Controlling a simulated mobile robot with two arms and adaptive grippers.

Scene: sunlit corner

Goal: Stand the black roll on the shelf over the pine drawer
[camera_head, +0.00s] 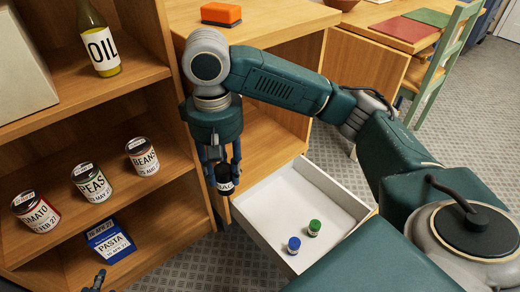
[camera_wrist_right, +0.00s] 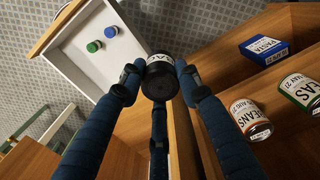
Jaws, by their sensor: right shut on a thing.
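The black roll (camera_head: 225,186), a small black cylinder with a white label, is between the fingers of my right gripper (camera_head: 222,168), which is shut on it. In the right wrist view the roll (camera_wrist_right: 160,83) shows its black end between the blue fingers. The gripper points down, in front of the wooden shelf (camera_head: 262,143) and near the back left corner of the drawer. The drawer (camera_head: 270,205) is pulled open below the shelf, with a white inside. My left gripper (camera_head: 96,282) barely shows at the bottom left edge; its jaws are unclear.
The left shelves hold cans, a pasta box (camera_head: 110,241) and an oil bottle (camera_head: 98,40). An upright wooden panel (camera_head: 188,110) separates them. An orange block (camera_head: 221,14) lies on top.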

